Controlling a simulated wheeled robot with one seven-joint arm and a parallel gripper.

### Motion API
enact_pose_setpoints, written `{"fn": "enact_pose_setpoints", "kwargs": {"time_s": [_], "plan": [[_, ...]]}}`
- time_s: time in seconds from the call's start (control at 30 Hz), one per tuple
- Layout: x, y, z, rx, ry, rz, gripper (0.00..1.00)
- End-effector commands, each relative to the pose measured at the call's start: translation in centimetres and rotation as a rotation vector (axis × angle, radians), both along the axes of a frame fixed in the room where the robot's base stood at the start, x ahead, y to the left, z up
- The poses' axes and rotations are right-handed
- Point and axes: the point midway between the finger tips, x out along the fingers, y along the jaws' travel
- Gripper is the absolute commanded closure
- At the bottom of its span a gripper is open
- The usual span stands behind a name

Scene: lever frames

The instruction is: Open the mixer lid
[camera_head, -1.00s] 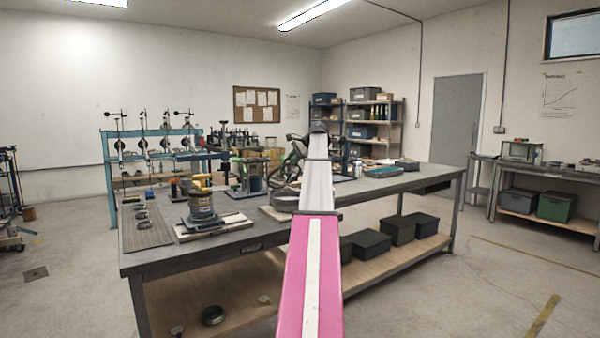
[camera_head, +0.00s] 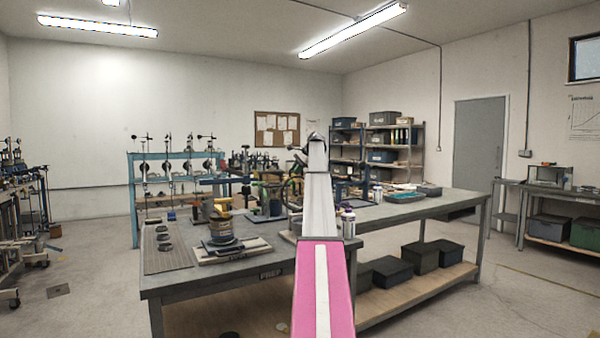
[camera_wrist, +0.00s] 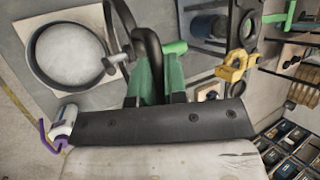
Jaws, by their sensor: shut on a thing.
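My gripper (camera_wrist: 155,85) has green fingers and is shut on a black curved handle (camera_wrist: 150,45), which rises between them in the wrist view. Left of it is a round vessel (camera_wrist: 33,72) with a dark rim and pale grey inside, standing on a light board (camera_wrist: 25,12). I take the vessel and handle to be parts of the mixer. How the handle joins the lid, and how far the lid is open, I cannot tell. In the head view a dark curved piece (camera_head: 287,192) shows just left of my arm. My arm hides my fingertips and most of the mixer there.
In the wrist view a yellow clamp-like part (camera_wrist: 235,65) is close to the right. Dark boxes (camera_head: 392,272) sit on the lower shelf.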

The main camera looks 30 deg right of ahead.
Motion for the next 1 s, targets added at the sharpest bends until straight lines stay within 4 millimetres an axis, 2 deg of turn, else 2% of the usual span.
{"fn": "enact_pose_setpoints", "kwargs": {"time_s": [0.2,0.63,0.67,0.7,1.0], "plan": [[0.94,0.0,-0.12,-0.003,0.042,0.006,1.0],[0.93,0.05,-0.24,-0.004,0.05,0.004,1.0],[0.92,0.05,-0.25,-0.004,0.049,0.005,0.77],[0.92,0.05,-0.25,-0.003,0.049,0.004,0.64],[0.95,-0.01,-0.15,-0.001,0.048,0.002,0.63]]}}
